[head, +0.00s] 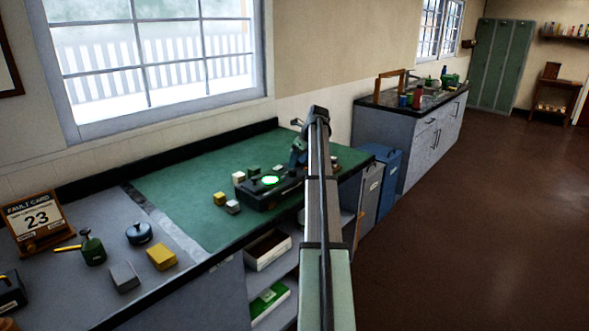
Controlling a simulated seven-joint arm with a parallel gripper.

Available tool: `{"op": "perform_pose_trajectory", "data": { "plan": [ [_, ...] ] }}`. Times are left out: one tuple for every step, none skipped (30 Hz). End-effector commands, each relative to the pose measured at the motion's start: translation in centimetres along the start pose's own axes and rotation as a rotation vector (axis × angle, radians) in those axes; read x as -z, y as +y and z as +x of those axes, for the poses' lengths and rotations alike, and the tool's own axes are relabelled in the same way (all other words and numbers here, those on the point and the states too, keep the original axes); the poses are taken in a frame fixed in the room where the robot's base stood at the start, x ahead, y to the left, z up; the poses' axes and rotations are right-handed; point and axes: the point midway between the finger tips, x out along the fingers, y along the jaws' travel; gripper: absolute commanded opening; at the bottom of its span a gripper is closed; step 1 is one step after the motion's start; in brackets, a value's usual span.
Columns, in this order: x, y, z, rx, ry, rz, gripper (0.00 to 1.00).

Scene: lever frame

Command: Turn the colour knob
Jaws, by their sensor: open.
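A dark box-like device (257,197) sits on the green mat, with a bright glowing green disc (270,181) on its top. I cannot make out the colour knob for certain; a small dark round part (255,171) shows at the device's back edge. My arm reaches out from the lower right and hides the right end of the device. My gripper (297,168) is low over that right end, small and dark, its fingers partly lost behind the arm. It is open. I cannot tell whether it touches the device.
Yellow, white and grey blocks (233,207) lie just left of the device. The mat's back left is clear.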

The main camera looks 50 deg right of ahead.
Motion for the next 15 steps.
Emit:
{"op": "perform_pose_trajectory", "data": {
  "plan": [
    [0.0, 0.1, 0.9, -0.002, 0.001, 0.000, 0.62],
    [0.0, 0.1, 1.4, -0.002, 0.002, 0.000, 0.62],
    [0.0, 0.1, 1.9, -0.002, 0.002, -0.001, 0.62],
    [0.0, 0.1, 2.2, -0.002, 0.001, -0.001, 0.62],
    [0.0, 0.1, 2.5, -0.001, 0.001, -0.001, 0.62],
    [0.0, 0.1, 2.9, -0.001, 0.000, -0.001, 0.62],
    [0.0, 0.0, 3.2, -0.001, 0.000, -0.001, 0.62],
    [0.0, 0.0, 3.4, -0.001, 0.000, -0.001, 0.62],
    [0.0, 0.0, 3.7, -0.001, 0.001, -0.001, 0.62],
    [0.0, 0.0, 3.9, -0.001, 0.001, -0.001, 0.62],
    [0.0, 0.0, 4.0, -0.001, 0.001, -0.001, 0.62],
    [0.0, 0.0, 4.1, -0.001, 0.001, -0.001, 0.62],
    [0.0, 0.0, 4.2, -0.001, 0.001, 0.000, 0.62],
    [0.0, 0.0, 4.2, -0.001, 0.001, -0.001, 0.62],
    [0.0, 0.0, 4.3, -0.001, 0.000, 0.000, 0.62]
  ]
}}
